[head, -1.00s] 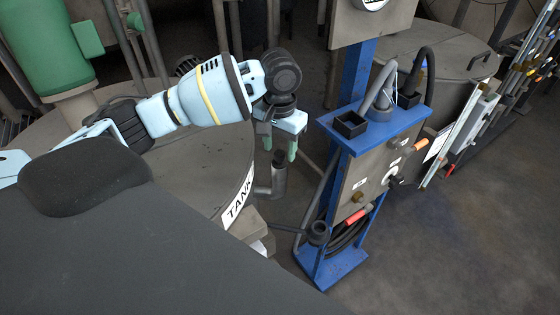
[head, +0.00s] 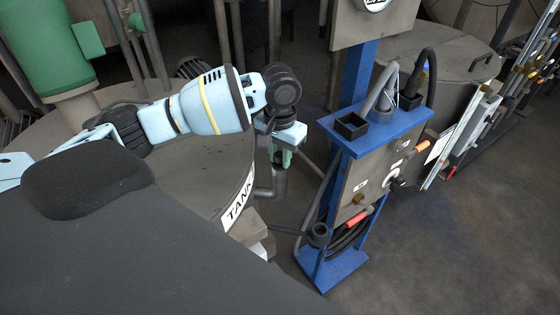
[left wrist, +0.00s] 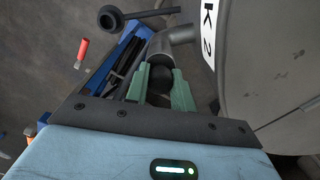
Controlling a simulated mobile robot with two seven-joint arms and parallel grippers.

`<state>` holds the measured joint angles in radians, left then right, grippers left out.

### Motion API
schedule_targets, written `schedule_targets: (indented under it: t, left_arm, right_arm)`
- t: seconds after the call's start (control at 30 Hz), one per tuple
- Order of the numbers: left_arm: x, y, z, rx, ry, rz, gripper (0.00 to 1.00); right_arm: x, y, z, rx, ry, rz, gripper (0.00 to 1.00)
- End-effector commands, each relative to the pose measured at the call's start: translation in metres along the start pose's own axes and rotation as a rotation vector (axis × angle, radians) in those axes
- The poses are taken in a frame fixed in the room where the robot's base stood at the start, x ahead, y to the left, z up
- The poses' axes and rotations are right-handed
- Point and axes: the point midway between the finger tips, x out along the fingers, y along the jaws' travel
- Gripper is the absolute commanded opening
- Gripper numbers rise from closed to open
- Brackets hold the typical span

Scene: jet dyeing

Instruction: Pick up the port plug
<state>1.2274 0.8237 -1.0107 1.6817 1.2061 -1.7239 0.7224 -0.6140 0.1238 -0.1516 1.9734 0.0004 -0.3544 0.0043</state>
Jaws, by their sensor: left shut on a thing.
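My left gripper (head: 282,160) is at the upper end of a grey upright pipe port (head: 278,182) beside the tank. In the left wrist view, its green fingers (left wrist: 161,88) are shut on a dark round plug (left wrist: 160,80), which sits between them in front of the grey bent pipe (left wrist: 174,42). I cannot tell whether the plug is still seated in the port. In the head view the plug is hidden by the fingers. My right gripper is not in view.
A tank (head: 215,195) with a lettered label stands to the left of the port. Close on the right is a blue stand (head: 378,135) with a panel, hoses, and red and orange handles. A dark cup on an arm (head: 318,235) juts out below. Open floor lies at the lower right.

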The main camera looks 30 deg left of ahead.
Motion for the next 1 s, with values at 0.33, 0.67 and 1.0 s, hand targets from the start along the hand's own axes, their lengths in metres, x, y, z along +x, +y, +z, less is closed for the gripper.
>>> schedule_targets:
  t: [0.33, 0.67, 1.0]
  left_arm:
    - [-0.015, 0.001, -0.001, 0.001, 0.003, 0.002, 0.02]
    - [-0.038, 0.037, -0.001, 0.007, -0.001, 0.005, 0.02]
    - [-0.046, 0.117, -0.002, 0.005, -0.002, 0.003, 0.02]
  right_arm:
    - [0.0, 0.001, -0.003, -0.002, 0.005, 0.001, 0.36]
    - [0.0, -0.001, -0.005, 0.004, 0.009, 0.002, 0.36]
    - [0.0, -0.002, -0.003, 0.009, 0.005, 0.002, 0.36]
